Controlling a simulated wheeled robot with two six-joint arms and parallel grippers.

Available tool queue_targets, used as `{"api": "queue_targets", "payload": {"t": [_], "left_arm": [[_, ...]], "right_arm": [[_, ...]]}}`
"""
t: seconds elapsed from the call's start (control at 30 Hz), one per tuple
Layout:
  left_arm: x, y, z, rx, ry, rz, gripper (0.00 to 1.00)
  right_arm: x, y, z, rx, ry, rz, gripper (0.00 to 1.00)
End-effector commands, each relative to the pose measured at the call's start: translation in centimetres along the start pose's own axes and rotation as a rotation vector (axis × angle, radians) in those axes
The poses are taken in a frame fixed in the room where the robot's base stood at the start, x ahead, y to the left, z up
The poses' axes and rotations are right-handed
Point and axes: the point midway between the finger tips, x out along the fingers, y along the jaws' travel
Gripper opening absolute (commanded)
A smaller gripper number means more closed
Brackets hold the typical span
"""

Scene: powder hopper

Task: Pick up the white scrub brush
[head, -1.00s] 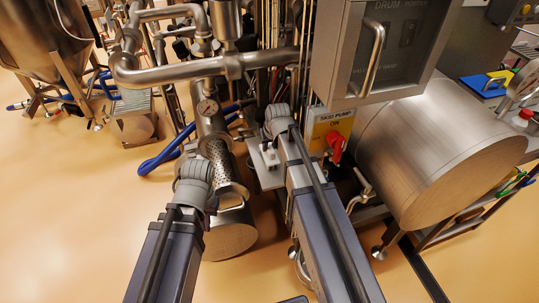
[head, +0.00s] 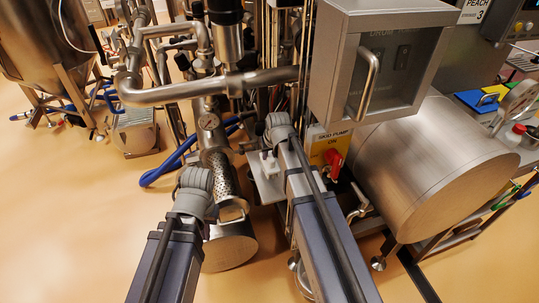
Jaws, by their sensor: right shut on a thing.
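I cannot make out the white scrub brush for certain in the head view. A small white item (head: 268,163) shows on a metal plate left of my right arm, partly covered by it, and I cannot tell what it is. My right arm reaches up the middle to a grey rounded joint, beside the skid pump sign. My left arm ends at a grey ribbed joint in front of the perforated metal cylinder. The jaws of both grippers are hidden behind my arms, as is anything in them.
A grey control box (head: 373,70) hangs above a yellow pump panel with a red switch (head: 333,160). Steel pipes (head: 205,90) and a blue hose (head: 165,172) fill the back left. The floor (head: 70,220) at left is clear.

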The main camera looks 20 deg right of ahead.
Motion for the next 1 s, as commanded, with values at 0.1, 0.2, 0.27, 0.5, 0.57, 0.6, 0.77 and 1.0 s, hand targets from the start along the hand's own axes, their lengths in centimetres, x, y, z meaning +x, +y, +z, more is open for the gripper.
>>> {"api": "queue_targets", "payload": {"t": [0.1,0.2,0.27,0.5,0.57,0.6,0.77,1.0], "left_arm": [[-2.7,-0.3,0.2,0.0,0.0,0.0,0.0],[-4.3,-0.4,0.2,0.0,0.0,0.0,0.0],[-5.2,-0.5,0.3,0.0,0.0,0.0,0.0],[-6.8,-0.7,0.4,-0.001,0.0,0.0,0.0],[-6.8,-0.7,0.4,-0.001,0.0,0.0,0.0],[-6.7,-0.7,0.4,-0.001,0.0,0.0,0.0],[-6.7,-0.6,0.4,-0.001,0.0,0.0,0.0],[-6.7,-0.6,0.4,-0.001,0.0,0.0,0.0]], "right_arm": [[-2.5,0.0,-1.1,0.0,0.0,0.0,0.0],[-4.0,0.0,-1.7,0.0,0.0,0.0,0.0],[-4.8,0.0,-2.0,0.0,0.0,0.0,0.0],[-6.3,0.0,-2.6,0.0,0.0,0.0,0.0],[-6.3,0.0,-2.6,0.0,0.0,0.0,0.0],[-6.3,0.0,-2.6,0.0,0.0,0.0,0.0],[-6.2,0.0,-2.6,0.0,0.0,0.0,0.0],[-6.2,0.0,-2.6,0.0,0.0,0.0,0.01]]}}
